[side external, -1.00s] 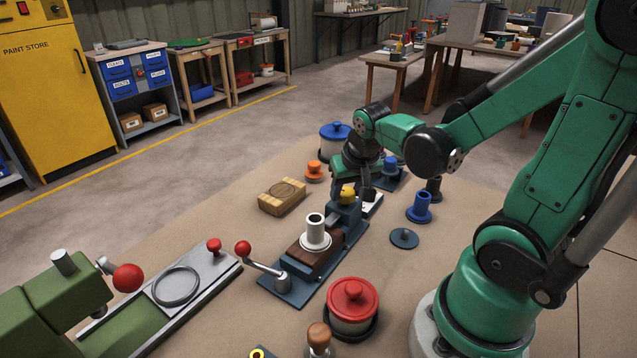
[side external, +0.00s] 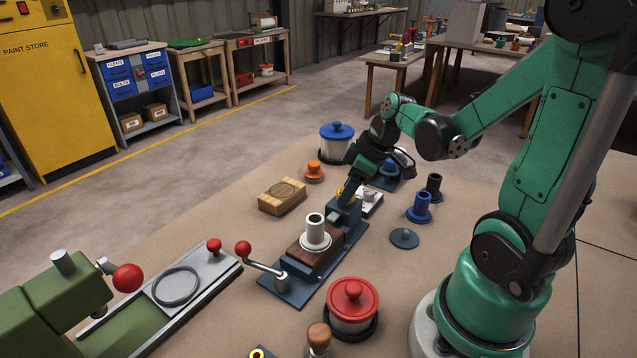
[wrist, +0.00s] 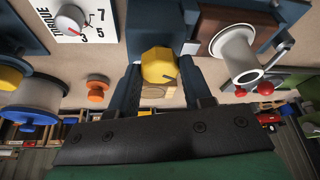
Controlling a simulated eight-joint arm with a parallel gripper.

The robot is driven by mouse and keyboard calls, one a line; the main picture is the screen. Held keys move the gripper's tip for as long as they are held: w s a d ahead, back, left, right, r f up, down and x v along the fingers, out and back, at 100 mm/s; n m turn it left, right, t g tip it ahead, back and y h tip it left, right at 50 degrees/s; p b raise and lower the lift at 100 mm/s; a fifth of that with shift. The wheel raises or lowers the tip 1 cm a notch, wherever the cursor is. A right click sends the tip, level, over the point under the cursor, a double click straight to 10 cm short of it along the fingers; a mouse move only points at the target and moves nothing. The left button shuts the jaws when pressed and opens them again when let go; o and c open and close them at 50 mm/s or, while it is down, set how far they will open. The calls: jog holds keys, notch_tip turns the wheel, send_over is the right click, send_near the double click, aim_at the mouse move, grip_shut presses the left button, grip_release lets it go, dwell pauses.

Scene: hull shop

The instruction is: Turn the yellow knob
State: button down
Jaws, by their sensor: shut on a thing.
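The yellow knob (wrist: 158,65) is a faceted knob with a dark mark on its face, set on a dark blue block (side external: 344,212) at the far end of a vice-like fixture. In the wrist view it sits between the two dark fingers of my gripper (wrist: 160,75), which is shut on it. In the side external view my gripper (side external: 350,188) reaches down at a slant to the block and hides most of the knob.
A white cylinder (side external: 315,232) stands on the fixture. A white torque dial panel (wrist: 72,22) lies close by. An orange knob (side external: 314,171), a wooden block (side external: 282,196), a blue-lidded pot (side external: 337,143) and blue flanged part (side external: 420,207) stand around. Bare table lies left of the wooden block.

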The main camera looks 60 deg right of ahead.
jog(key=n, duration=0.2)
jog(key=n+g+y, duration=0.1)
jog(key=n, duration=0.2)
jog(key=shift+d+n+y, duration=0.15)
jog(key=shift+n+y, duration=0.15)
dwell(0.4)
jog(key=shift+c, duration=1.9)
grip_release()
jog(key=shift+w, duration=0.1)
jog(key=shift+v, duration=2.8)
